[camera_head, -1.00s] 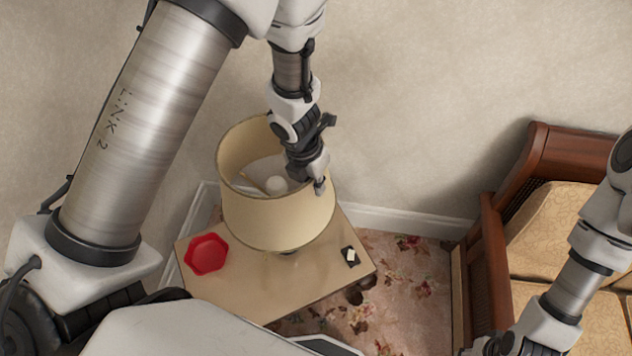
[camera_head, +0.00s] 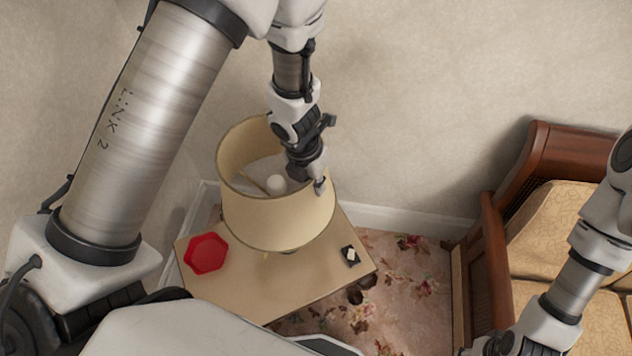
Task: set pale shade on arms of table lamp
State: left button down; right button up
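The pale shade (camera_head: 275,222) is a cream drum, open at the top, over the small table. The shade hides most of the lamp below. My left gripper (camera_head: 318,182) comes down from above at the shade's right rim, with a fingertip on the outer side of the wall. It appears shut on the rim. Whether the shade rests on the lamp's arms is hidden. My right gripper (camera_head: 488,347) is cut by the bottom edge, and its fingers do not show clearly.
The light wooden table (camera_head: 240,296) carries a red hexagonal dish (camera_head: 206,253) at left and a small black item with a white top (camera_head: 350,256) at right. A wooden-framed sofa (camera_head: 545,215) stands at right. The wall is close behind; flowered carpet lies between table and sofa.

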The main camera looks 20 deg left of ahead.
pick_arm(q)
jog(key=shift+f+b, duration=0.7)
jog(key=shift+f, duration=0.2)
dwell(1.8)
jog(key=c, duration=1.2)
grip_release()
jog(key=shift+c, duration=0.2)
notch_tip(320, 180, up, 12)
jog(key=a, duration=0.2)
jog(key=shift+s, duration=0.45)
jog(key=shift+f, duration=0.1)
jog(key=o, duration=0.6)
jog(key=shift+d, duration=0.1)
jog(key=shift+c, duration=0.2)
